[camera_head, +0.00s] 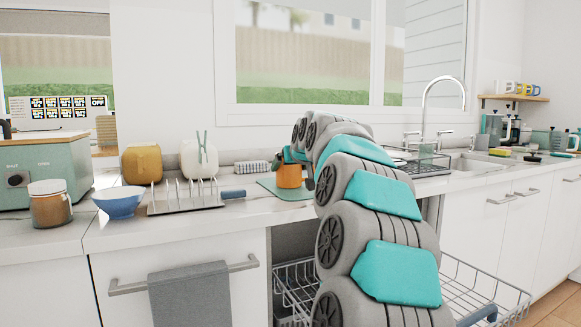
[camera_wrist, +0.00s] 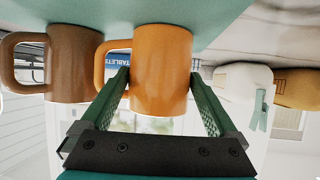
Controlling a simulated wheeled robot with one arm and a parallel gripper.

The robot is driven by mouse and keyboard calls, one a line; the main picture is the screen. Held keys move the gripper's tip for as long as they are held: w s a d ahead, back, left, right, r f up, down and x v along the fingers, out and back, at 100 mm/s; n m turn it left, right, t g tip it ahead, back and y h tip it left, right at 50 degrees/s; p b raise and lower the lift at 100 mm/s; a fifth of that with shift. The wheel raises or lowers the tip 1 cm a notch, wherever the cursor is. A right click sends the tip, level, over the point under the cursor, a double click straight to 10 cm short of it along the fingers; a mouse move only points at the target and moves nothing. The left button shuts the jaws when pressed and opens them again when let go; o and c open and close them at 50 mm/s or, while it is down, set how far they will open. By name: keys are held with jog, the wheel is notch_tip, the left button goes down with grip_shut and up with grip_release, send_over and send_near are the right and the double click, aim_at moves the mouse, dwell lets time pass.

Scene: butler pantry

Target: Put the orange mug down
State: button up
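The orange mug (camera_head: 289,176) is upright over the teal mat (camera_head: 266,184) on the counter. In the wrist view, which is upside down, the orange mug (camera_wrist: 163,70) sits between the two green fingers of my gripper (camera_wrist: 160,82). The fingers lie close against its sides, with the handle at the left finger. Its base is at the mat (camera_wrist: 225,12) surface; a very small gap cannot be ruled out. A brown mug (camera_wrist: 74,65) stands upright close beside it. My arm hides the brown mug in the head view.
A dish rack (camera_head: 185,205), blue bowl (camera_head: 119,203) and lidded jar (camera_head: 50,204) stand to the left. Yellow (camera_head: 142,164) and white (camera_head: 198,160) containers stand behind. The sink (camera_head: 470,164) is to the right. An open dishwasher rack (camera_head: 463,297) is below my arm.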

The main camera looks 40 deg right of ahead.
jog(key=shift+o, duration=0.2)
jog(key=shift+s+r, duration=0.1)
jog(key=shift+r, duration=0.1)
jog(key=v, duration=1.2)
jog(key=shift+b, duration=0.35)
jog(key=shift+f, duration=0.1)
